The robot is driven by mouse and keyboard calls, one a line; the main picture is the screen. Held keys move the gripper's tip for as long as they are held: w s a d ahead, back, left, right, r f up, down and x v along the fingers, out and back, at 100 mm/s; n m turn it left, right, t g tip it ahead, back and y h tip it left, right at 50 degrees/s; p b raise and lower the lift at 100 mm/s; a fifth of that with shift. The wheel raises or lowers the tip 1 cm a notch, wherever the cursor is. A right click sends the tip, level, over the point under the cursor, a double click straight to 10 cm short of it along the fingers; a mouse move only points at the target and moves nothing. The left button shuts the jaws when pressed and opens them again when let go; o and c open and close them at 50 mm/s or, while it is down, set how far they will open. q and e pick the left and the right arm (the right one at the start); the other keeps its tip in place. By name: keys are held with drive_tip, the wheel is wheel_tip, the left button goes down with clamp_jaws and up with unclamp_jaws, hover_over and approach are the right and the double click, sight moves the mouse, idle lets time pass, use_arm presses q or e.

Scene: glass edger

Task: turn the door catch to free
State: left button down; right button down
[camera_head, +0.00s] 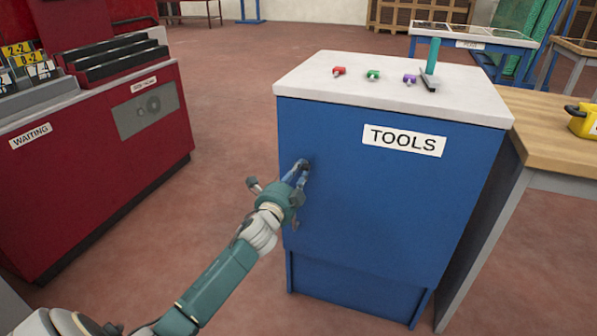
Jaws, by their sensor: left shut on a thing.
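The door catch (306,164) is a small dark piece on the left side of the blue tool cabinet's front (380,220), below the white top. My left gripper (300,171) reaches in from the lower left and is shut on the catch. The fingers cover most of the catch, so I cannot tell which way it is turned. The blue front looks shut. My right gripper is not in view.
On the cabinet top lie red (338,71), green (373,75) and purple (409,79) small pieces and a teal-handled tool (432,62). A red machine (90,150) stands left, a wooden table (550,130) right. Open floor lies between machine and cabinet.

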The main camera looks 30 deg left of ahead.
use_arm(q)
drive_tip(key=c, duration=1.6)
unclamp_jaws()
drive_tip(key=shift+s+f, duration=0.1)
drive_tip(key=shift+s, duration=0.15)
drive_tip(key=v, duration=1.1)
drive_tip(key=shift+s+d, duration=0.15)
drive_tip(key=shift+s, duration=0.1)
